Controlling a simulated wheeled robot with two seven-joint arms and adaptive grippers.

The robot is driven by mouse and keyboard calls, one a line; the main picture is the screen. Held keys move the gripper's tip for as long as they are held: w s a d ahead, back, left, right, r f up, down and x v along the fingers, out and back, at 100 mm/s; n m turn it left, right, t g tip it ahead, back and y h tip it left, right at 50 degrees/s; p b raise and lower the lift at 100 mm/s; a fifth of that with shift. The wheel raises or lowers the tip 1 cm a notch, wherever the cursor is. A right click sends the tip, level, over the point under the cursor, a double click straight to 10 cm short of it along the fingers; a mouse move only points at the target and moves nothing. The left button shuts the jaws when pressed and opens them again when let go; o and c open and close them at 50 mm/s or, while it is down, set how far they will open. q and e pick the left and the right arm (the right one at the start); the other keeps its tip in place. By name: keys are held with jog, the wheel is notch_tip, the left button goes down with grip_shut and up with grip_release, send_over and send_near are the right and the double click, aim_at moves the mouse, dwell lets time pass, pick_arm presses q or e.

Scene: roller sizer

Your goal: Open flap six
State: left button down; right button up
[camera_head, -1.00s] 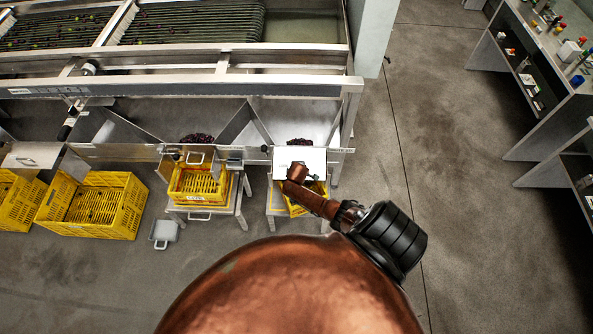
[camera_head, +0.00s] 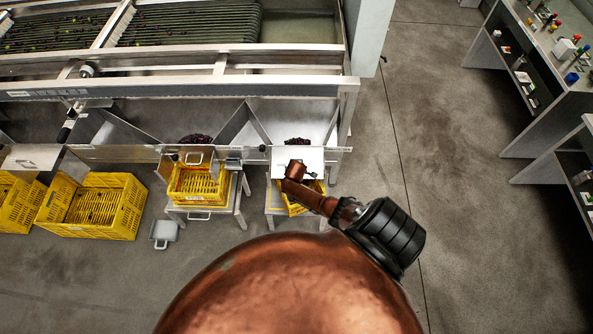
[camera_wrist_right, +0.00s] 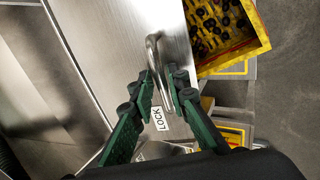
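The rightmost flap (camera_head: 284,158) is a pale metal plate at the front of the last chute, partly hidden by my copper right arm. My right gripper's fingers are hidden behind the arm in the head view. In the right wrist view the flap (camera_wrist_right: 115,35) fills the middle, with a bent metal handle (camera_wrist_right: 152,48) and a "LOCK" label (camera_wrist_right: 159,118). My right gripper (camera_wrist_right: 159,76) has its green fingers on either side of the handle, close against it, and looks shut on it. My left gripper is not in view.
Yellow crates (camera_head: 198,187) stand on low stands under the chutes; another yellow crate (camera_head: 93,206) is farther left. Dark fruit (camera_head: 196,139) lies in the chutes. A grey post (camera_head: 370,40) and shelving (camera_head: 550,75) stand at right. The floor between is clear.

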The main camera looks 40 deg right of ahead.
jog(key=v, duration=1.2)
dwell(0.6)
